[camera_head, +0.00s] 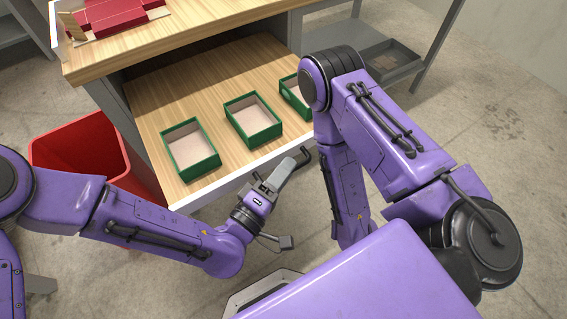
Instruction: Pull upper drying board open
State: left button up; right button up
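The upper drying board (215,108) is a light wooden shelf with a pale front edge. It stands well out from under the worktop. Three open green boxes with beige insides rest on it: a left one (190,168), a middle one (276,131) and a right one (284,82) partly hidden by my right arm. My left gripper (296,162) is at the board's front edge, its grey fingers close together at a small dark handle (306,153). The fingers seem shut on it, though the contact is small in view. My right gripper is out of sight.
The wooden worktop (190,38) above carries red box pieces (115,18). A red bin (75,150) stands on the floor left of the board, close to my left arm. A grey rack (395,55) stands at the back right. The concrete floor at right is clear.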

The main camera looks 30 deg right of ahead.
pick_arm(q)
jog(key=shift+r, duration=0.1)
jog(key=b+v, duration=0.1)
jog(key=v, duration=0.9)
jog(key=shift+a, duration=0.25)
jog(key=shift+s, duration=0.1)
